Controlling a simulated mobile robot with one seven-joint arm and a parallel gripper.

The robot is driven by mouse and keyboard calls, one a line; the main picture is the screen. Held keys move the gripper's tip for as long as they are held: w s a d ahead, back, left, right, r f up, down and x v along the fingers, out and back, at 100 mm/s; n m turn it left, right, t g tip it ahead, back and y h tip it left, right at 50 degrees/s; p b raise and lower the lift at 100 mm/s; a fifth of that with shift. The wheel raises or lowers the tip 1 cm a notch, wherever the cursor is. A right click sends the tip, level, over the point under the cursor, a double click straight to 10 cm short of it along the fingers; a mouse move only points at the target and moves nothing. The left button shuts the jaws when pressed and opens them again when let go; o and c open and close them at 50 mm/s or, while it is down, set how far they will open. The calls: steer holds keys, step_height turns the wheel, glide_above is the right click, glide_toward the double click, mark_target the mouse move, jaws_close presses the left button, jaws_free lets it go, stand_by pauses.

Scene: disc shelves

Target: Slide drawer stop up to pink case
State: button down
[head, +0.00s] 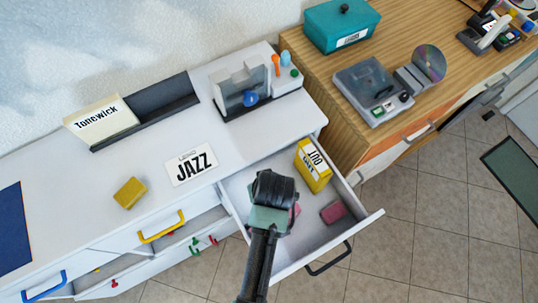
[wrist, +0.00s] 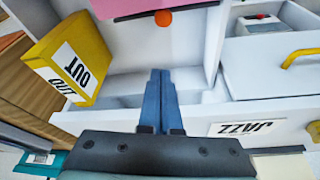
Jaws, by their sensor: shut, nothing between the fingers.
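My gripper (wrist: 160,73) is shut and empty, its two blue fingers together over the open white drawer (wrist: 120,86). In the head view, my gripper (head: 272,190) is seen from behind over the drawer (head: 235,188), with its fingertips hidden. A pink piece (head: 333,212) lies in the drawer to the right of my gripper. Another bit of pink shows beside the gripper, mostly hidden. In the wrist view, a pink slab (wrist: 165,6) with a dark edge and an orange round part lies beyond the fingertips, apart from them. I cannot tell which part is the drawer stop.
A yellow box (head: 313,165) marked OUT stands in the drawer's back right; it also shows in the wrist view (wrist: 70,58). The white top holds a JAZZ card (head: 191,165) and a yellow block (head: 130,193). A wooden cabinet (head: 300,60) stands at right.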

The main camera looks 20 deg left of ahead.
step_height(320, 180, down, 6)
steer(key=s+d, duration=0.1)
steer(key=shift+s+d+p, duration=0.15)
steer(key=shift+s+p, duration=0.05)
steer(key=shift+p, duration=0.25)
steer(key=shift+s+d+r+p, duration=0.1)
steer(key=shift+s+d+p, duration=0.35)
steer(key=shift+p, duration=0.2)
steer(key=shift+s, duration=0.1)
